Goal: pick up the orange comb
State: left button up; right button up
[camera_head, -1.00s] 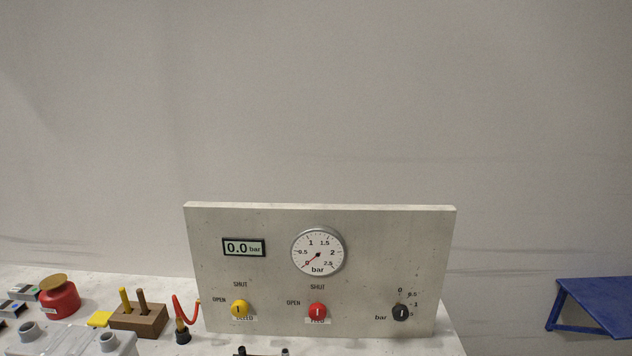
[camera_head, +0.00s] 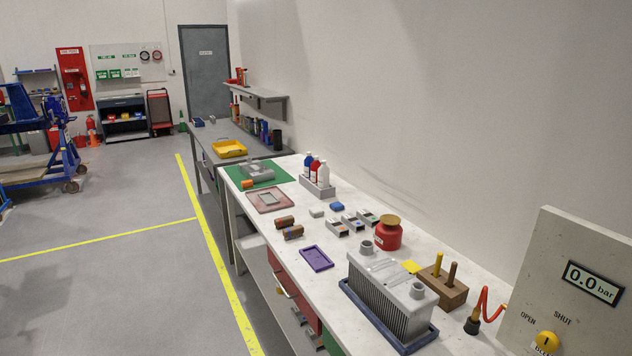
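A small orange object (camera_head: 247,184) lies at the near left corner of the green mat (camera_head: 275,178) on the white workbench, toward its far end. It is too small here to make out teeth, so I cannot tell for sure that it is the orange comb. No other loose orange object shows on the white bench. Neither of my grippers shows in the head view.
The white bench (camera_head: 300,222) holds a finned grey block (camera_head: 385,290) in a blue tray, a purple tray (camera_head: 316,258), a red pot (camera_head: 388,237), a wooden block (camera_head: 445,287) and a bottle rack (camera_head: 317,186). The gauge panel (camera_head: 585,260) stands at right. Open floor (camera_head: 110,270) lies left.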

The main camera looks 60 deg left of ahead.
aim_at(247, 184)
jog(key=u, duration=2.35)
